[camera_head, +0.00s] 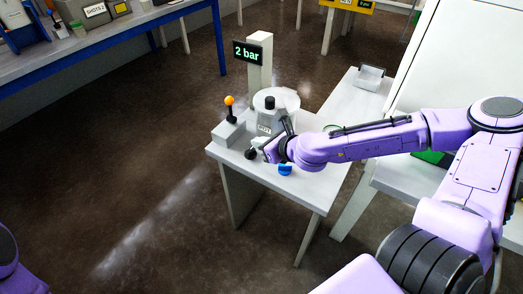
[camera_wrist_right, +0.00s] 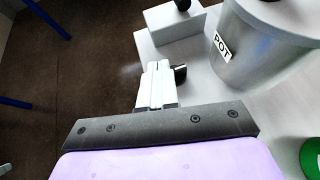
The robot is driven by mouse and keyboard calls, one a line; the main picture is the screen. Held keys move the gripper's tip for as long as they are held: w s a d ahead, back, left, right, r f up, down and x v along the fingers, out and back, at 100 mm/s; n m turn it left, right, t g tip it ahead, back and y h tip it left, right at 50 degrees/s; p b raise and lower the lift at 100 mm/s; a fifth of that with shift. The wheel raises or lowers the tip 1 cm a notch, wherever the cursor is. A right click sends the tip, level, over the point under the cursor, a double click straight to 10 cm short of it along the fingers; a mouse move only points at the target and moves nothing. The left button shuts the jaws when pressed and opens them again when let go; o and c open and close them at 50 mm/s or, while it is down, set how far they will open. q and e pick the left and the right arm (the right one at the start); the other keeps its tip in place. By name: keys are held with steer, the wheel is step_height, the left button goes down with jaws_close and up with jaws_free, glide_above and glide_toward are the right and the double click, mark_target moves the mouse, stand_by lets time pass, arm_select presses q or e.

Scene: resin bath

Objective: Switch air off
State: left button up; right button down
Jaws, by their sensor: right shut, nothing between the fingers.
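A grey switch box (camera_head: 228,134) stands on the small table's left corner. Its lever with an orange ball (camera_head: 229,100) points up, leaning slightly left. The box (camera_wrist_right: 172,30) also shows at the top of the right wrist view, with only the dark foot of the lever in sight. A green-lettered display (camera_head: 247,54) on a post reads "2 bar". My right gripper (camera_head: 262,148) is shut and empty, in front of the pot and apart from the lever. Its pale fingertips (camera_wrist_right: 157,72) are together beside a dark knob (camera_wrist_right: 180,72); contact cannot be told. My left gripper is out of view.
The grey pot (camera_head: 270,105), labelled POT, stands right of the switch box; it also shows in the wrist view (camera_wrist_right: 262,52). A blue round thing (camera_head: 285,169) sits near the table's front edge (camera_head: 310,198). Open floor lies to the left.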

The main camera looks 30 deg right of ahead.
steer(key=s+a+r+p, duration=0.4)
steer(key=s+r+p, duration=0.1)
steer(key=s+p, duration=0.4)
steer(key=shift+a+p, duration=0.4)
steer(key=shift+p, duration=0.65)
steer(key=s+d+f+n+g+h+b, duration=0.2)
steer(key=s+d+f+n+g+h, duration=0.1)
steer(key=s+f+n, duration=0.7)
steer(key=s+d+f+n+g+h+b, duration=0.3)
steer(key=s+d+f+n+g, duration=0.2)
steer(key=s+f+n, duration=0.6)
steer(key=f+n, duration=0.1)
steer(key=n, duration=0.4)
steer(key=shift+f+g+h, duration=0.15)
steer(key=shift+g+h, duration=0.15)
steer(key=shift+h, duration=0.1)
